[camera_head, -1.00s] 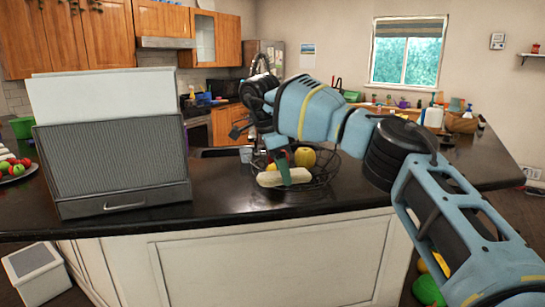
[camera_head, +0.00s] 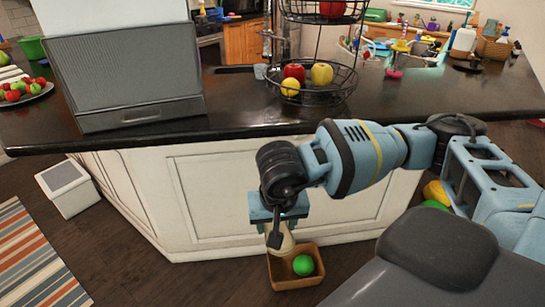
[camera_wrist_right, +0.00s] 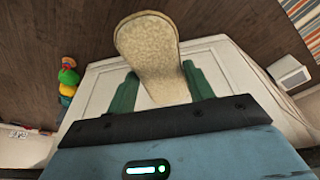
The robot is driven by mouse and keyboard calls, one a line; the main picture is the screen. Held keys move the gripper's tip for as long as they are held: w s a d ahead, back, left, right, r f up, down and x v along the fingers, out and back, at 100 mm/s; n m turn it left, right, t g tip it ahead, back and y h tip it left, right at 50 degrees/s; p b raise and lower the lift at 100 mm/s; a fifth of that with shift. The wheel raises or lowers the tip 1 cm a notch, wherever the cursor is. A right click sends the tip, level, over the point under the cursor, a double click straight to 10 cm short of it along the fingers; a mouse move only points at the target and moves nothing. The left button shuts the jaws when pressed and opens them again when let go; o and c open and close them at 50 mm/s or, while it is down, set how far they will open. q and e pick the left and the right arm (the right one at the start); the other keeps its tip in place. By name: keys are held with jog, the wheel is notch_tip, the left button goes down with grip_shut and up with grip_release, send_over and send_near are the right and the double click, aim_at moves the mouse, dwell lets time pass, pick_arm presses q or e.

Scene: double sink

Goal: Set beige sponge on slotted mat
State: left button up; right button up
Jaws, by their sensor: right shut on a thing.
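My right gripper (camera_head: 280,232) points down in front of the island in the head view. It is shut on the beige sponge (camera_head: 286,246), which hangs between its fingers above the wooden box's left side. In the right wrist view the speckled, rounded sponge (camera_wrist_right: 149,52) sits between the green fingers of the right gripper (camera_wrist_right: 162,82) and sticks out past their tips. I cannot make out a slotted mat in either view. My left gripper is not in view.
A wooden box (camera_head: 276,272) with a green ball (camera_head: 303,265) is on the floor below. A wire basket (camera_head: 318,92) with apples stands on the dark counter (camera_head: 400,100). Sink clutter, including a pink item (camera_head: 393,73), lies at the back right.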

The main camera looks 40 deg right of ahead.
jog(key=s+a+f+n+y, duration=0.1)
jog(key=s+a+f+n, duration=0.3)
jog(key=a+f+n, duration=0.2)
jog(key=shift+s+a+f+y, duration=0.15)
jog(key=shift+s+f+y, duration=0.15)
jog(key=shift+f, duration=0.25)
jog(key=shift+a, duration=0.2)
